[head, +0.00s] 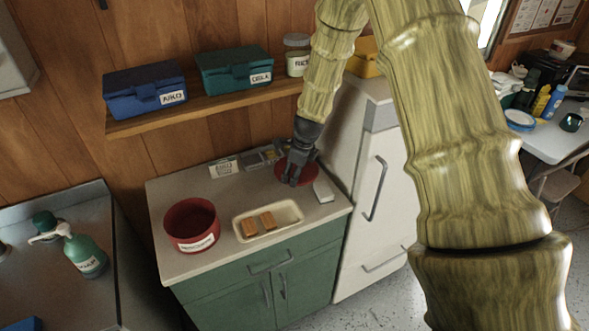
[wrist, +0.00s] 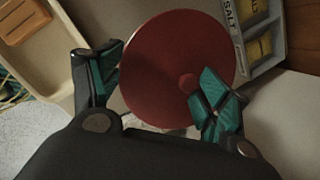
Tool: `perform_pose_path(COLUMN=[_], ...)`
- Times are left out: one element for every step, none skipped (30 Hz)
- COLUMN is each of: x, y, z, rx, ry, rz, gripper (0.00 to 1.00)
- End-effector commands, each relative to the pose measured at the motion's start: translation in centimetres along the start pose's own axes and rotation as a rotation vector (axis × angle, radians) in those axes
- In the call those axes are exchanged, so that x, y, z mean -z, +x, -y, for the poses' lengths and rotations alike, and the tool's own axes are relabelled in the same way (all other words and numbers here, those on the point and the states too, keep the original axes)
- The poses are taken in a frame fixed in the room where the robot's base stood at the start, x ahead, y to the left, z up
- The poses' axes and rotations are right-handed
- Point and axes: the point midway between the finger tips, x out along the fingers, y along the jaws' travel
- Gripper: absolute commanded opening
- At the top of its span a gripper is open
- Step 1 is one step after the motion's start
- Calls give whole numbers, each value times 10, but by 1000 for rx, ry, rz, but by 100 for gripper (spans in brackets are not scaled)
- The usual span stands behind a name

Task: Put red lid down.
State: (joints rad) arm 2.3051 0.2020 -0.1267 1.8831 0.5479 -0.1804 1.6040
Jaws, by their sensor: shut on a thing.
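The red lid (head: 311,174) is round and flat with a small knob, at the back right of the green cabinet's worktop. My gripper (head: 292,181) points down over it. In the wrist view my gripper (wrist: 160,62) has teal-padded fingers, one at the left edge of the lid (wrist: 165,50) and the other over its right part near the knob. It is shut on the lid. The lid is at or just above the worktop; I cannot tell whether it touches. The red pot (head: 192,225) stands open at the front left of the worktop with a white label.
A cream tray (head: 243,234) holds brown blocks in front of the lid. A grey compartment box (head: 254,160) with a SALT label stands behind left, beside a white sign card (head: 224,168). A small white item (head: 323,191) lies right of the lid. The white fridge (head: 361,185) borders the right side.

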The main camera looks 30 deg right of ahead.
Motion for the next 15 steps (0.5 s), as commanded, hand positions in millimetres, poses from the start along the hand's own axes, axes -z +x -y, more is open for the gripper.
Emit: perform_pose_path(x=[1,2,2,2,2,2,2,2,2,2,2,2,2,3,3], y=[2,4,6,7,8,8,8,8,8,8,8,9,9,10,11], z=[0,-1,-1,-1,-1,-1,-1,-1,-1,-1,-1,-1,-2,-2,-2], rx=[-1,-1,-1,0,0,0,0,1,1,1,1,0,0,0,0], ry=[1,1,0,0,0,-1,-1,-1,-1,-1,-1,-1,-1,-1,-1], rz=[0,0,0,0,0,0,0,0,0,0,0,0,0,0,0], gripper=[49,49,49,49,49,49,49,49,49,49,49,49,49,49,49])
